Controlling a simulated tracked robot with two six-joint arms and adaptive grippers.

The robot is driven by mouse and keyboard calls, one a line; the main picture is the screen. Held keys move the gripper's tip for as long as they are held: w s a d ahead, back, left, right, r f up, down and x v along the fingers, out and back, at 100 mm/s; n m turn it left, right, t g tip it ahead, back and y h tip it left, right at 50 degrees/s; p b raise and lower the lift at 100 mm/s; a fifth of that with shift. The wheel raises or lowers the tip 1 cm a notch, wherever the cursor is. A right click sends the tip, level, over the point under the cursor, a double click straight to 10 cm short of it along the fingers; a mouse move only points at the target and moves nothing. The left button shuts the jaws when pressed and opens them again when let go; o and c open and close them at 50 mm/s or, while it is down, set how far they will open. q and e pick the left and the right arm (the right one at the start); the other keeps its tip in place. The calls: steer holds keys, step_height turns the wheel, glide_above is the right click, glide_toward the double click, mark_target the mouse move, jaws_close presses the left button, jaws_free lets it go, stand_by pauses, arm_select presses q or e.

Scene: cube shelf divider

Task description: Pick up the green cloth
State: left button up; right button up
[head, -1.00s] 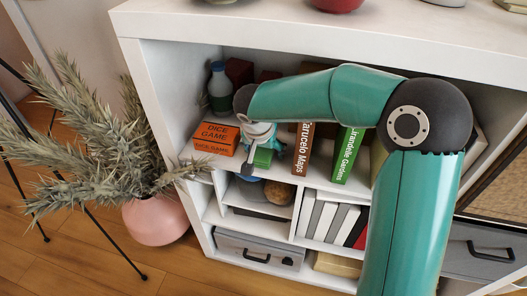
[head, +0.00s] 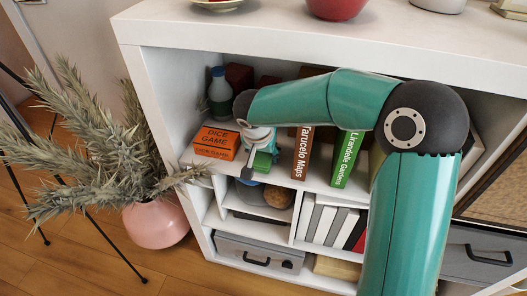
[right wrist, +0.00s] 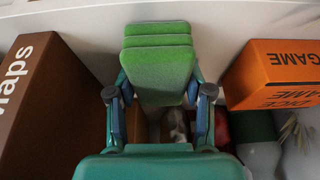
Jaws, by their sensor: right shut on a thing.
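The green cloth (head: 262,161) is a small folded stack of layers near the front of the upper shelf compartment, between the orange game box and the brown book. In the right wrist view the cloth (right wrist: 160,72) sits between the two fingers. My right gripper (head: 258,152) is shut on it; its fingers also show in the right wrist view (right wrist: 161,97). The wrist hides part of the cloth in the head view. I cannot tell whether the cloth is clear of the shelf board. My left gripper is not in view.
The orange Dice Game box (head: 217,141) stands close on the left, the brown book (head: 302,152) on the right, and a green book (head: 346,158) beyond. A bottle (head: 220,95) stands behind the box. The white shelf top (head: 300,32) is above my arm.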

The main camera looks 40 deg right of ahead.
steer(key=shift+w+r, duration=0.1)
steer(key=shift+r, duration=0.45)
step_height(320, 180, up, 3)
steer(key=shift+f, duration=0.15)
steer(key=s+a+b, duration=0.1)
steer(key=s+a, duration=1.1)
steer(key=a, duration=0.1)
steer(key=shift+a+b, duration=0.35)
steer(key=shift+b, duration=0.05)
steer(key=shift+w, duration=0.1)
